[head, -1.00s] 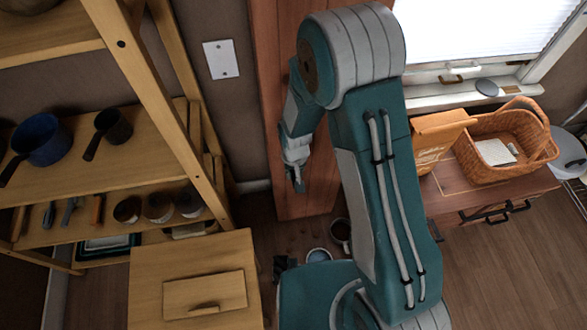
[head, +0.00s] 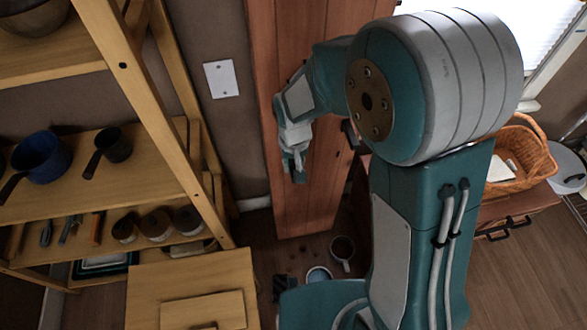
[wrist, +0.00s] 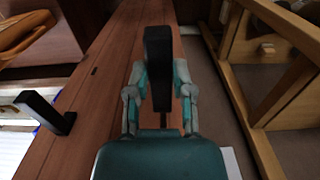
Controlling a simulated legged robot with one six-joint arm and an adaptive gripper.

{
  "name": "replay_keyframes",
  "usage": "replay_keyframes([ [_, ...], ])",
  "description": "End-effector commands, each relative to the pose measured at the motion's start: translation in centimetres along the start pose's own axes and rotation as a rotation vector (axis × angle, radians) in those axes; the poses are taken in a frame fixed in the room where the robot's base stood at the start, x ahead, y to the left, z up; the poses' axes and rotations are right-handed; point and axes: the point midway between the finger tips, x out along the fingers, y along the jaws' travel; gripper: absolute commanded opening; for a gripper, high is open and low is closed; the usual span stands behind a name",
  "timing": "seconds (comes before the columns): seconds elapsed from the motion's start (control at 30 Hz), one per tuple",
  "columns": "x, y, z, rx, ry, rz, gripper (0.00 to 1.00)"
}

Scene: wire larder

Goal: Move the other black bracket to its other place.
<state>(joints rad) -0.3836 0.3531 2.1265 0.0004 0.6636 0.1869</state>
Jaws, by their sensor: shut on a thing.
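My gripper (wrist: 160,90) is shut on a black bracket (wrist: 158,62), which stands up between its two fingers in the wrist view. In the head view my gripper (head: 294,168) is in front of the tall reddish wooden panel (head: 300,210); the held bracket cannot be made out there. A second black bracket (wrist: 46,112) sticks out from the panel at the left of the wrist view. In the head view a black bracket (head: 349,134) shows on the panel's right part, beside my arm.
A wooden shelf rack (head: 160,110) with pans and jars stands at the left. A wooden cabinet (head: 190,280) is at the front. A wicker basket (head: 530,165) is at the right. A mug (head: 342,250) and a bowl (head: 318,273) are low down below the panel.

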Motion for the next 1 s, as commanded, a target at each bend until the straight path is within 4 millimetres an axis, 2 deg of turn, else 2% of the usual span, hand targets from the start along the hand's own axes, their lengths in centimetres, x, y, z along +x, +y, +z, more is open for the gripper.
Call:
replay_keyframes([
  [0.5,0.0,0.0,-4.8,0.001,0.001,0.0,0.0],
  [1.0,0.0,0.0,-5.4,0.0,0.001,0.0,0.0],
])
